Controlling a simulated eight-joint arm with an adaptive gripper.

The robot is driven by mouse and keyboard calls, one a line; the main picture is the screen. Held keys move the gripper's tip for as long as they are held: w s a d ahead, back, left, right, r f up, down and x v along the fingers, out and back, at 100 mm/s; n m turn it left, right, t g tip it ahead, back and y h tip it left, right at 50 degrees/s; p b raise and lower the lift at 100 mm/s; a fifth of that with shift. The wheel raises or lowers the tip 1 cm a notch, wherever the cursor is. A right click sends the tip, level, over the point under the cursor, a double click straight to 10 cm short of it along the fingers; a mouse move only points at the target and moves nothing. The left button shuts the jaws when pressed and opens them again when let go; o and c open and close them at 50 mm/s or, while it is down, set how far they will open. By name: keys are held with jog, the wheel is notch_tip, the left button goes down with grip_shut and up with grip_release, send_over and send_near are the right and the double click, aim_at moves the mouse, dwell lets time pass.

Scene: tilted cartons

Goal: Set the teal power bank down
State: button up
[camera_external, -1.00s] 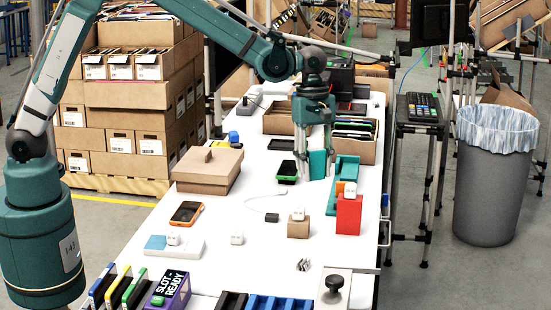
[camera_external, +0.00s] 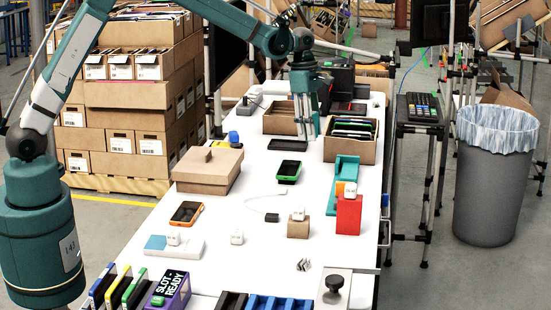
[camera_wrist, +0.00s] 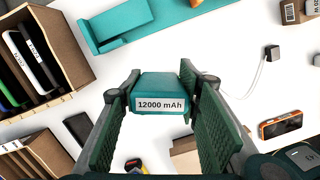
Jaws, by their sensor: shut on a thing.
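My gripper (camera_external: 308,136) is shut on the teal power bank (camera_wrist: 160,88). In the wrist view the bank sits between the two ribbed finger pads, with its white "12000 mAh" label facing the camera. In the external view the bank is hard to tell from the teal fingers. The gripper hangs above the white table, by the left end of the slotted carton (camera_external: 364,150). That carton also shows at the left of the wrist view (camera_wrist: 72,72). A teal holder (camera_external: 345,170) stands nearer the front; it also shows in the wrist view (camera_wrist: 140,22).
An open carton (camera_external: 280,121) stands behind left, a lidded box (camera_external: 207,172) at left, and a red block (camera_external: 348,216) at right. Bare table lies between the phone and the teal holder.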

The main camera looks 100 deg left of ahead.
jog(key=s+a+n, duration=0.2)
jog(key=s+a, duration=0.2)
jog(key=a, duration=0.5)
jog(key=s+a+n, duration=0.2)
jog(key=s+a, duration=0.3)
jog(key=a, duration=0.3)
jog(key=shift+y, duration=0.3)
jog(key=f, duration=0.5)
jog(key=shift+w+a, duration=0.15)
jog(key=shift+a, duration=0.15)
jog(key=shift+f, duration=0.1)
jog(key=shift+f, duration=3.1)
jog(key=shift+f, duration=1.85)
jog(key=shift+f+b, duration=0.15)
jog(key=shift+b, duration=0.2)
